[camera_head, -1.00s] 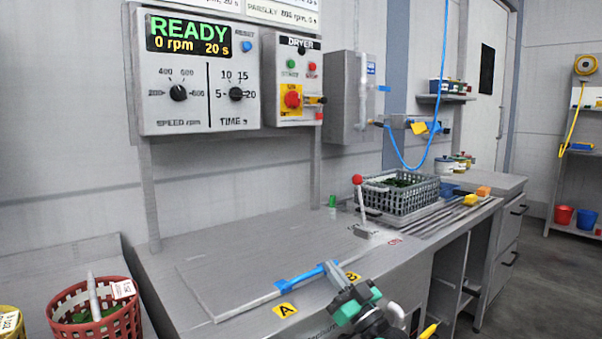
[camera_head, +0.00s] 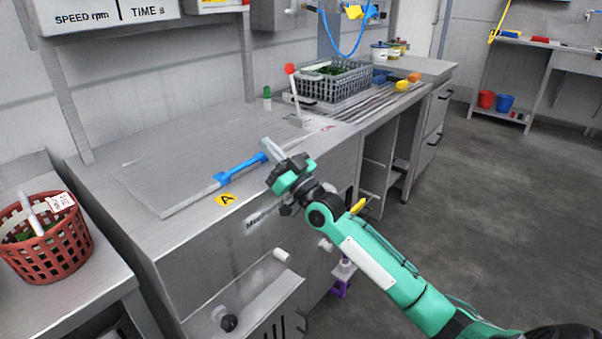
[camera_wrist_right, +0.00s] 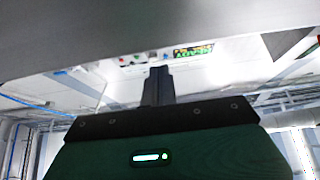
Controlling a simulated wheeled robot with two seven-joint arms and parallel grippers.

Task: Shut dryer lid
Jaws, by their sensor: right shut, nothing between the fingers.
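The dryer lid (camera_head: 165,172) is a flat grey panel lying level on the dryer's steel top, with no gap visible from here. A blue handle bar (camera_head: 240,168) runs along its front edge. My right gripper (camera_head: 268,147) is shut and empty, its fingertips at the right end of the blue bar; I cannot tell if they touch it. In the right wrist view the shut fingers (camera_wrist_right: 160,84) point at a grey surface (camera_wrist_right: 150,25) filling the top of the upside-down picture. My left gripper is not in view.
A red-knobbed lever (camera_head: 293,88) stands behind the lid's right side, and a grey crate of greens (camera_head: 335,85) is beyond it. A red basket (camera_head: 50,250) sits at the left. A yellow A label (camera_head: 226,199) is on the front edge. Open floor lies to the right.

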